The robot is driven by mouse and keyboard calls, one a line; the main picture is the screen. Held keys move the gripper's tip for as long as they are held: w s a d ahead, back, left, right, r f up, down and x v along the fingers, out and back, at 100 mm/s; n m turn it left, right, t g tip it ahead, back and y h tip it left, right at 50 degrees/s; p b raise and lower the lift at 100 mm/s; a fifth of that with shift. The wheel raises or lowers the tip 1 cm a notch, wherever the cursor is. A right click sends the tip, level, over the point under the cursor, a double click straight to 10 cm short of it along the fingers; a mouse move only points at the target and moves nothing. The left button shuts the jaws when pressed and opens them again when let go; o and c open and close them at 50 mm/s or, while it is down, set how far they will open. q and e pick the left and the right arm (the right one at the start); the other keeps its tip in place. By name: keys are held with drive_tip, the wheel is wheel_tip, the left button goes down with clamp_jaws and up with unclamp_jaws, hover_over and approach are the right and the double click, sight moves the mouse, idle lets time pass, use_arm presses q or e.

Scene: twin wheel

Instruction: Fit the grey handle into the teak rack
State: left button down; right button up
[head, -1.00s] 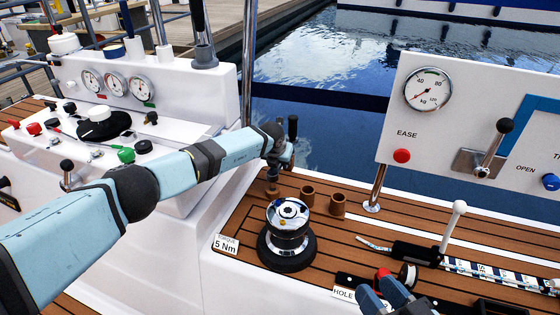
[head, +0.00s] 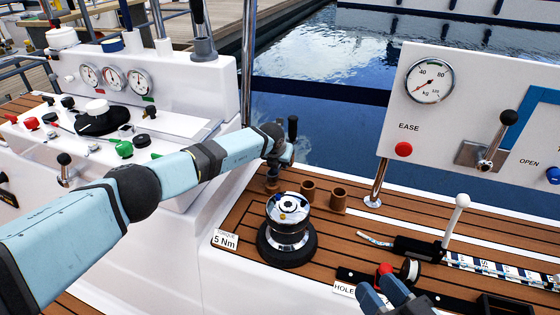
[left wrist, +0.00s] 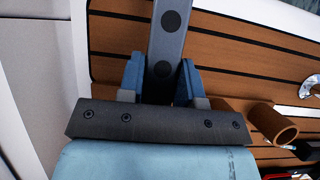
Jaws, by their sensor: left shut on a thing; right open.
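My left gripper (head: 281,158) is shut on the grey handle, whose upright black grip (head: 292,128) shows above it in the head view. In the left wrist view the handle's flat grey bar (left wrist: 168,45) lies between the blue fingers of my left gripper (left wrist: 160,82). The teak rack shows as brown round holders (head: 308,191) on the deck behind the winch. The handle's lower end is over or at the leftmost holder (head: 272,186); I cannot tell whether it is inside. One holder (left wrist: 272,122) shows right of the gripper in the wrist view. My right gripper (head: 379,287) is open.
A red knob (head: 384,269) is close to my right gripper. A white-topped lever (head: 456,222) and a gauge panel (head: 430,130) stand to the right.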

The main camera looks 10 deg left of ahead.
use_arm(q)
drive_tip(key=shift+f+b, duration=0.45)
drive_tip(key=shift+f, duration=0.2)
use_arm(e)
drive_tip(key=shift+f, duration=0.5)
use_arm(q)
drive_tip(key=c, duration=0.8)
unclamp_jaws()
drive_tip(key=shift+o, duration=0.4)
drive_tip(key=p+v, duration=0.3)
drive_tip(key=v, duration=0.1)
drive_tip(key=shift+w+r, duration=0.15)
drive_tip(key=shift+r, duration=0.1)
drive_tip(key=p+v, duration=0.3)
drive_tip(key=v, duration=0.6)
drive_tip(key=shift+s, duration=0.35)
use_arm(e)
wheel_tip(320, 180, up, 8)
drive_tip(key=t, duration=0.2)
drive_tip(key=shift+d+r+m+t, duration=0.2)
drive_tip(key=shift+d+m+t, duration=0.05)
drive_tip(key=shift+m+t, duration=0.05)
use_arm(q)
drive_tip(key=shift+r+p, duration=0.2)
drive_tip(key=shift+p, duration=0.1)
